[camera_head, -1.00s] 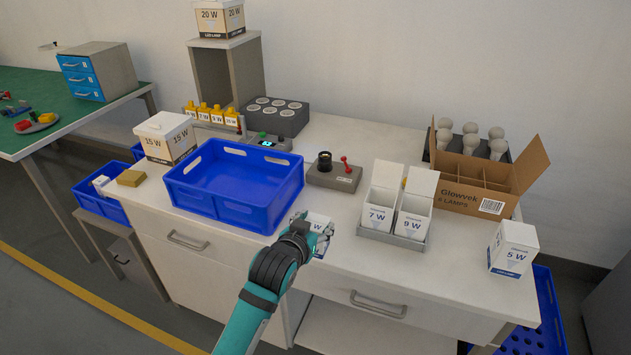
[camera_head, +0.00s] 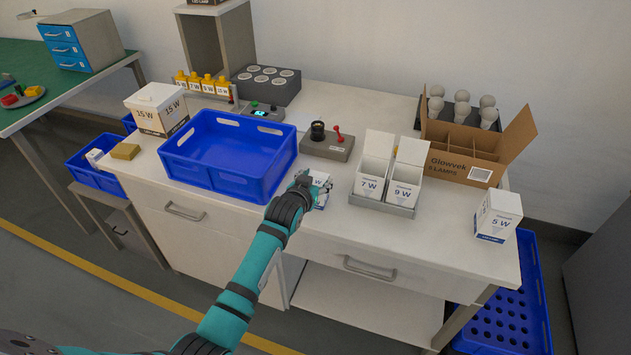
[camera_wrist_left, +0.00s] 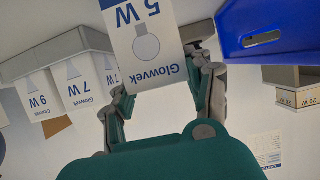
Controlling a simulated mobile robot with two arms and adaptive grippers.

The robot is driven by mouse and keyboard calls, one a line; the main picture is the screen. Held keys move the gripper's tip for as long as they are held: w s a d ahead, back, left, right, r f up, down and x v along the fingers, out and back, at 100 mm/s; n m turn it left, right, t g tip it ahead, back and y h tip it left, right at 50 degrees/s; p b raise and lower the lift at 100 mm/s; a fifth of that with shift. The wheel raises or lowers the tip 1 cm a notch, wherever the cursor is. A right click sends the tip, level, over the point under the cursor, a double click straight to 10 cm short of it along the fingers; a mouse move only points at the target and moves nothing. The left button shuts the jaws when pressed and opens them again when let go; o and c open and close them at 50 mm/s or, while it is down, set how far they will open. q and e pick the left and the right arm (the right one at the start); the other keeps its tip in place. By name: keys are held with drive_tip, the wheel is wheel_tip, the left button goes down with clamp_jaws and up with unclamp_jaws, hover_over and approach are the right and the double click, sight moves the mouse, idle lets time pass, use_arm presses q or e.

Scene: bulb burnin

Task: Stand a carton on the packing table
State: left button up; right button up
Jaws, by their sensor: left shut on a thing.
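My left gripper (camera_head: 312,190) is shut on a white 5 W Glowvek carton (camera_head: 320,179) near the front edge of the white packing table (camera_head: 335,222), between the blue bin and the carton rack. The fingers hide much of this carton in the head view. In the left wrist view the gripper (camera_wrist_left: 165,85) pinches the same carton (camera_wrist_left: 148,40) from both sides; its print is upside down there, like that on the cartons beside it. I cannot tell whether it touches the tabletop. Another 5 W carton (camera_head: 497,215) stands upright at the table's right end. My right gripper is not in view.
The blue bin (camera_head: 185,174) is left of the gripper. A grey rack (camera_head: 380,205) with open 7 W and 9 W cartons is right. A switch box (camera_head: 327,147) lies behind. A brown divided box (camera_head: 455,166) stands at back right. Bare table lies before the rack.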

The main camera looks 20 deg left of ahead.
use_arm(q)
drive_tip(key=shift+f, duration=0.3)
drive_tip(key=shift+f, duration=0.15)
drive_tip(key=o, duration=1.2)
drive_tip(key=shift+c, duration=0.2)
